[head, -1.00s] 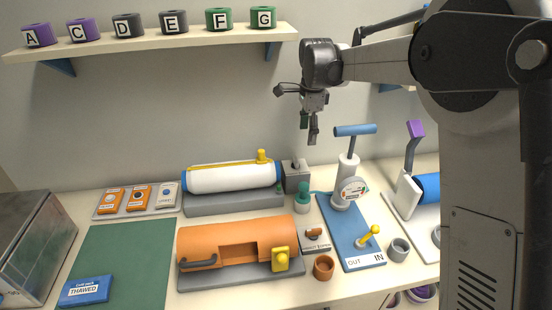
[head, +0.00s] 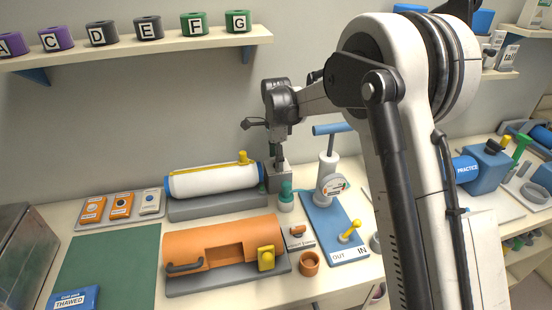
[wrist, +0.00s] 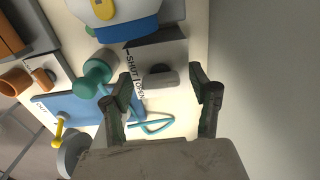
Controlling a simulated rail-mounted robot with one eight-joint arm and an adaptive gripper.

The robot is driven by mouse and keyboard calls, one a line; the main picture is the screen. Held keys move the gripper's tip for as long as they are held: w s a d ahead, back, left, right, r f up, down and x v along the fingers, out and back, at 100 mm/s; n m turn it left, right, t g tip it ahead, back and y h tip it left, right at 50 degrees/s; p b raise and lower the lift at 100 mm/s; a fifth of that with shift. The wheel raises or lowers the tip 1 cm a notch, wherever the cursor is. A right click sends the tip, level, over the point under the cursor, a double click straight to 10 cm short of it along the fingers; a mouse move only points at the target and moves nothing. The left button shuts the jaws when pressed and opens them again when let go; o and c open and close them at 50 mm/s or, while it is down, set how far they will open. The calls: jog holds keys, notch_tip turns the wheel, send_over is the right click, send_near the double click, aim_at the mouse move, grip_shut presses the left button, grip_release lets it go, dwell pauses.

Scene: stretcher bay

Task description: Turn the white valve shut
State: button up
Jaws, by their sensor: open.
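The white cylinder (head: 212,181) lies on a grey base at the back of the bench. A grey valve block (head: 278,181) stands at its right end. In the wrist view, the block (wrist: 172,52) carries a SHUT/OPEN label (wrist: 135,75) and a dark grey knob (wrist: 160,78). I cannot tell surely which mark the knob points to. My gripper (head: 278,160) points down just above the block. In the wrist view my gripper (wrist: 160,98) is open, with its fingers on either side of the knob and apart from it. Nothing is held.
A teal knob (wrist: 92,80) stands close beside the block. The blue pump board (head: 322,222) with its upright pump is to the right. The orange cylinder (head: 220,240) and an orange lever (head: 297,231) are in front. The shelf (head: 140,48) is above; the wall is close behind.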

jog(key=c, duration=1.1)
jog(key=shift+c, duration=0.2)
jog(key=shift+n+b, duration=0.3)
jog(key=shift+b, duration=0.05)
jog(key=n+b, duration=0.2)
jog(key=shift+f+n, duration=0.15)
jog(key=shift+n, duration=0.25)
jog(key=n+b, duration=0.2)
jog(key=n, duration=0.3)
jog(key=shift+s+d+n+b, duration=0.1)
jog(key=shift+s+n+b, duration=0.05)
jog(key=shift+n+b, duration=0.2)
jog(key=n+b, duration=0.1)
jog(key=n, duration=0.3)
jog(key=shift+d+b, duration=0.1)
jog(key=shift+b, duration=0.2)
jog(key=shift+d+n+b, duration=0.1)
jog(key=shift+n+b, duration=0.45)
jog(key=shift+n, duration=1.8)
